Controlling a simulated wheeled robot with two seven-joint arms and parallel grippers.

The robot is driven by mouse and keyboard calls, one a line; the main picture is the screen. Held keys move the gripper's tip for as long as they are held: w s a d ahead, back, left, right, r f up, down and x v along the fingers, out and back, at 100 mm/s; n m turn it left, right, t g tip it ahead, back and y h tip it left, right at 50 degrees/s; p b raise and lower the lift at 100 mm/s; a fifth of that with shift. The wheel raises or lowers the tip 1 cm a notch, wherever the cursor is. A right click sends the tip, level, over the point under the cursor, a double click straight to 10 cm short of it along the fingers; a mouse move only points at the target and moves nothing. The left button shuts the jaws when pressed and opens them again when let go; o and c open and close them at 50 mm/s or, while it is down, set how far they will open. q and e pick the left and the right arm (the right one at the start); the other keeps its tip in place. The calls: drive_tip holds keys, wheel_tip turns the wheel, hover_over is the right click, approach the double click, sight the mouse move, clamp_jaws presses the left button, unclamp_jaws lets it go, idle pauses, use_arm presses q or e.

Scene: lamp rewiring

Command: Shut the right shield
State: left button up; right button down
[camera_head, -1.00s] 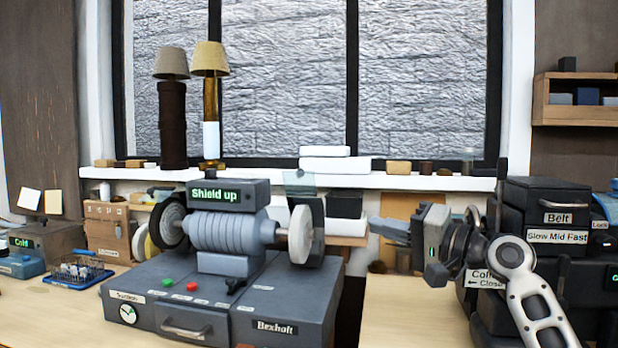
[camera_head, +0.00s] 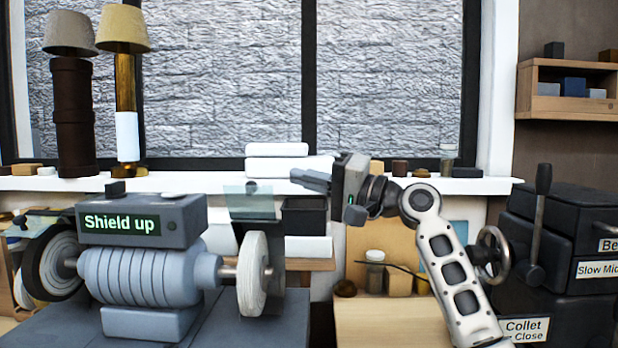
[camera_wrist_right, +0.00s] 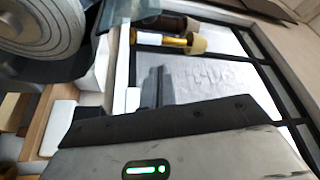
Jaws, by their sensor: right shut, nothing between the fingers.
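The bench grinder (camera_head: 150,277) stands at the left, with a box on top whose green display (camera_head: 120,223) reads "Shield up". The right shield (camera_head: 248,203) is a clear greenish panel, raised above the pale right wheel (camera_head: 252,275). In the right wrist view, the wheel (camera_wrist_right: 40,30) fills the top left corner and the clear shield (camera_wrist_right: 130,11) shows beside it. My right gripper (camera_head: 300,178) is shut and empty, to the right of the shield and slightly higher in the picture, apart from it. Its fingers also show in the right wrist view (camera_wrist_right: 158,88). My left gripper is out of view.
A dark open bin (camera_head: 304,217) and white boxes (camera_head: 290,166) are behind the wheel. The windowsill (camera_head: 400,185) runs along the back with two lamps (camera_head: 126,90) at left. A lathe-like machine with a handwheel (camera_head: 490,257) and lever stands right.

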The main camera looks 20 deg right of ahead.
sight(270, 216)
drive_tip(key=p+x, duration=0.1)
drive_tip(key=x, duration=0.5)
drive_tip(key=shift+w+a+r+p, duration=0.1)
drive_tip(key=shift+a+p, duration=0.05)
drive_tip(key=shift+p, duration=0.2)
drive_tip(key=shift+s+a+f, duration=0.4)
drive_tip(key=shift+s+f, duration=0.1)
drive_tip(key=shift+s, duration=0.2)
drive_tip(key=shift+s+a+f+p, duration=0.2)
drive_tip(key=shift+s, duration=0.2)
drive_tip(key=shift+s+a+f+p, duration=0.2)
drive_tip(key=shift+s+f, duration=0.05)
drive_tip(key=shift+s, duration=0.2)
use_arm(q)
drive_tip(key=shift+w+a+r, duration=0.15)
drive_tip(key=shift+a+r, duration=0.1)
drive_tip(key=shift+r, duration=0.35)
use_arm(e)
drive_tip(key=shift+s+f+b, duration=0.1)
drive_tip(key=shift+f+b, duration=0.05)
drive_tip(key=shift+b, duration=0.2)
drive_tip(key=shift+n+b, duration=0.3)
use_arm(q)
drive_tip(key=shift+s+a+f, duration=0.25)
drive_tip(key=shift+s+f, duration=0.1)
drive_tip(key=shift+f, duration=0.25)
use_arm(e)
drive_tip(key=shift+s, duration=0.1)
